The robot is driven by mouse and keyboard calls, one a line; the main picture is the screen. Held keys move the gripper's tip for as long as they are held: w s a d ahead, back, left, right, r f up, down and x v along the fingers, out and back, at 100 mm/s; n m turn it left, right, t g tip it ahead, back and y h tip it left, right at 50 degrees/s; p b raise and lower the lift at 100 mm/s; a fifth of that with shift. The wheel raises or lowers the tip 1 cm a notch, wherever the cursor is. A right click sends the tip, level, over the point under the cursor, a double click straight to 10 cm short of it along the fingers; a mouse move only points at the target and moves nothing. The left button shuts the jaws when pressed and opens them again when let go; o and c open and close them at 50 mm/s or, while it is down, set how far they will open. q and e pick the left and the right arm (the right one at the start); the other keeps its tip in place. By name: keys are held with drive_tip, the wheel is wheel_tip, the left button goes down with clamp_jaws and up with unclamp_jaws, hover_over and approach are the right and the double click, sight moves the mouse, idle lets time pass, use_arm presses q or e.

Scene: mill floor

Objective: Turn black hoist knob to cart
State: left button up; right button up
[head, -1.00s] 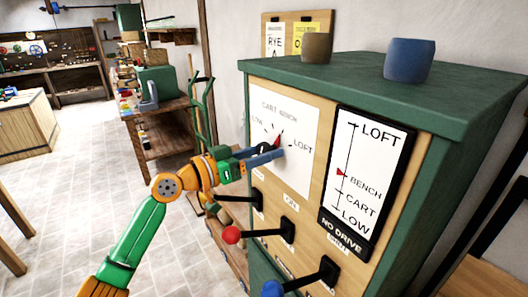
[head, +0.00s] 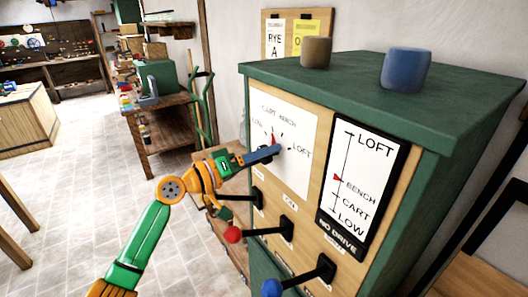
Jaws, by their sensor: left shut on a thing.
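The hoist knob, with its red pointer (head: 274,138), is on the white dial plate (head: 297,172) of the green and wooden cabinet. The dial reads LOW, CART, BENCH and LOFT. The pointer stands nearly upright, around the CART and BENCH words; its exact mark is hard to read. My left gripper (head: 268,153) reaches in from the left, its blue fingers shut on the knob and hiding most of its black body. On the gauge (head: 366,190) to the right, the red marker (head: 337,179) sits near BENCH. My right gripper is out of view.
Below the dial, black levers stick out, one with a red ball (head: 233,235) and one with a blue ball (head: 271,288). A brown cup (head: 316,51) and a blue cup (head: 406,69) stand on the cabinet top (head: 345,88). Open floor lies left.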

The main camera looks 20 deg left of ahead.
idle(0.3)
use_arm(q)
drive_tip(key=o, duration=1.3)
drive_tip(key=shift+o, duration=0.2)
drive_tip(key=b+v, duration=0.4)
drive_tip(key=v, duration=0.3)
